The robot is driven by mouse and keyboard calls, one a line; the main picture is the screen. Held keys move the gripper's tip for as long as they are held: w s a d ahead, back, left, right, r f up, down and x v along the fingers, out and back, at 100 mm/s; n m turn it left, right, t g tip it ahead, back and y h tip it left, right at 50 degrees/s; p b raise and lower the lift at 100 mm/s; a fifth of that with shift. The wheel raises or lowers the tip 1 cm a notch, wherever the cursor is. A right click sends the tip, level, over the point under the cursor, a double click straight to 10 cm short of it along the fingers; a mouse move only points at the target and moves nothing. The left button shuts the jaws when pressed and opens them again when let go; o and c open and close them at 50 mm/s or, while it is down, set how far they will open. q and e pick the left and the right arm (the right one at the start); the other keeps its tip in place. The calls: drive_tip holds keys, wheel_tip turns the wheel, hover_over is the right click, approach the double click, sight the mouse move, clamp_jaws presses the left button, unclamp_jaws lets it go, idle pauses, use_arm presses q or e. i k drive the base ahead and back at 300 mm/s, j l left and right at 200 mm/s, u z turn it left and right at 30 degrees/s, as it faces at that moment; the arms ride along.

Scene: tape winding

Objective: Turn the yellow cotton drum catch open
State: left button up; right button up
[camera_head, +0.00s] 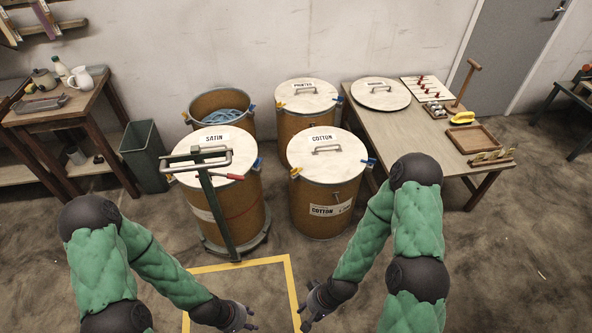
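The cotton drum (315,213) is a brown drum with a white lid (328,161) marked COTTON, standing upright in the middle. Its yellow catch (296,172) sits at the rim on the left side. A blue catch (370,162) sits at the rim on the right. The lid lies flat on the drum. My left gripper (251,319) is low in front of the drums, to the left, with its fingers apart and empty. My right gripper (303,317) is just right of it, also apart and empty. Both are well away from the catch.
The satin drum (240,205) stands left of the cotton drum, with a dark green metal frame (219,212) with a handle in front. The printed drum (295,122) and an open drum (212,101) stand behind. A table (413,136) is at the right. Floor in front is clear.

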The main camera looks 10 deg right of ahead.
sight(294, 171)
drive_tip(key=i+l+u, duration=0.5)
drive_tip(key=l, duration=0.35)
drive_tip(key=i, duration=0.1)
